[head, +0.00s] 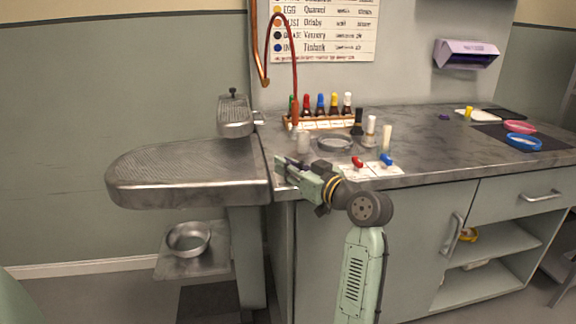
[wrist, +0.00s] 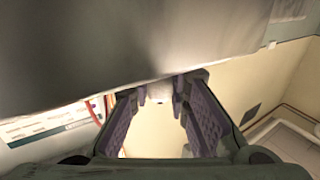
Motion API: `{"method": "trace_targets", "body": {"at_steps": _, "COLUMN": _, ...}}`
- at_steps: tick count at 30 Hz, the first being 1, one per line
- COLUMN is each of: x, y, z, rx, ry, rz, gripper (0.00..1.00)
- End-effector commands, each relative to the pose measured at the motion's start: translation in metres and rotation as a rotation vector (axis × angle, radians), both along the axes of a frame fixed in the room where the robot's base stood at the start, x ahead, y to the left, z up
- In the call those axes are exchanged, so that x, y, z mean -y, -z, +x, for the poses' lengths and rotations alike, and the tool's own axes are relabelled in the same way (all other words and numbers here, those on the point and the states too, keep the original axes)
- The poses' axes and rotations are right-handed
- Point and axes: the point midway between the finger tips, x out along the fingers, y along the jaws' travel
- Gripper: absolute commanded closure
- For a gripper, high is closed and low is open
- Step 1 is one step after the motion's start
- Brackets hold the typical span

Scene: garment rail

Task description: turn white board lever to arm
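A white board (head: 372,170) lies near the counter's front edge, with a red lever (head: 357,162) and a blue lever (head: 387,158) on it. I cannot tell whether it is one plate or two. My gripper (head: 285,165) is left of the board, near the counter's front left corner, pointing left. In the wrist view my gripper (wrist: 160,95) is open, its purple-padded fingers apart. A small pale thing shows between the fingertips; I cannot tell what it is. The levers are not recognisable in the wrist view.
A rack of dropper bottles (head: 322,121), a round metal dish (head: 335,143) and small bottles stand behind my gripper. A metal tray table (head: 190,172) adjoins on the left. Pink and blue rings (head: 523,141) lie at the right. The middle right of the counter is clear.

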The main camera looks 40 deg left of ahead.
Motion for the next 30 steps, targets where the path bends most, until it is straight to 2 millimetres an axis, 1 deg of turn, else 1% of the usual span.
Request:
{"method": "trace_targets", "body": {"at_steps": 1, "x": 0.0001, "y": 0.0000, "z": 0.0000, "rx": 0.000, "ry": 0.000, "rz": 0.000, "gripper": 0.89}}
{"method": "trace_targets", "body": {"at_steps": 6, "x": 0.0001, "y": 0.0000, "z": 0.0000, "rx": 0.000, "ry": 0.000, "rz": 0.000, "gripper": 1.00}}
{"method": "trace_targets", "body": {"at_steps": 20, "x": 0.0002, "y": -0.0004, "z": -0.0005, "rx": 0.000, "ry": 0.026, "rz": 0.001, "gripper": 1.00}}
{"method": "trace_targets", "body": {"at_steps": 26, "x": 0.0002, "y": -0.0008, "z": -0.0007, "rx": 0.001, "ry": 0.119, "rz": 0.000, "gripper": 1.00}}
{"method": "trace_targets", "body": {"at_steps": 30, "x": -0.0003, "y": -0.0023, "z": -0.0013, "rx": 0.002, "ry": 0.224, "rz": 0.000, "gripper": 1.00}}
